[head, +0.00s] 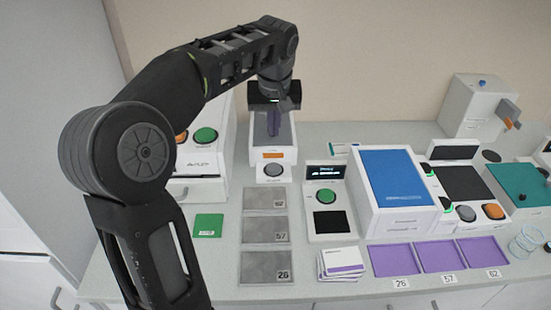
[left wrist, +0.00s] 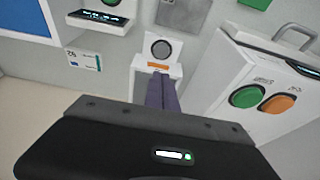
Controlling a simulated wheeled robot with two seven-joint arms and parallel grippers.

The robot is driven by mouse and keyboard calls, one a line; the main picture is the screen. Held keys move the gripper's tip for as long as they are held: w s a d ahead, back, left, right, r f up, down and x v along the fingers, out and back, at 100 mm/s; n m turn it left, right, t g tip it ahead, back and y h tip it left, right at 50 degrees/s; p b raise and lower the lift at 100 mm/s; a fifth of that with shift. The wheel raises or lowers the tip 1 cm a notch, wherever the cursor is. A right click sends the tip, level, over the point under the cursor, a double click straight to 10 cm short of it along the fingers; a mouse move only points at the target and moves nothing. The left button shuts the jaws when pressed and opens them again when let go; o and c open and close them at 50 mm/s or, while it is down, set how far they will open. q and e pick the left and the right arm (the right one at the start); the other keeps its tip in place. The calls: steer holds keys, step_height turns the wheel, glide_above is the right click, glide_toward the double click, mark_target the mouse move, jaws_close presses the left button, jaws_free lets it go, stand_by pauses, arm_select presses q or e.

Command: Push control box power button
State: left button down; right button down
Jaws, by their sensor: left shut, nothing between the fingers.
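My left gripper (head: 274,124) points down over a narrow white unit (head: 272,156) with an orange label and a round grey button (head: 272,170). Its fingers are shut and empty, behind that button. In the left wrist view the shut fingers (left wrist: 160,92) lie in front of the unit, and its grey button (left wrist: 161,48) shows beyond them. A larger white box (head: 200,189) to the left has a green button (head: 205,135) and an orange button (head: 181,137), partly behind my arm. No label tells me which is the control box. My right gripper is out of view.
Grey numbered plates (head: 266,231) lie in front of the narrow unit. A small display unit with a green button (head: 326,196) stands to its right, then a blue-topped box (head: 393,178). Purple trays (head: 396,260) lie at the front right. A wall stands behind.

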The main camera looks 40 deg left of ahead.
arm_select(q)
steer(key=p, duration=0.2)
glide_toward(274, 167)
steer(key=x, duration=0.5)
steer(key=shift+w+a, duration=0.2)
steer(key=shift+f, duration=0.75)
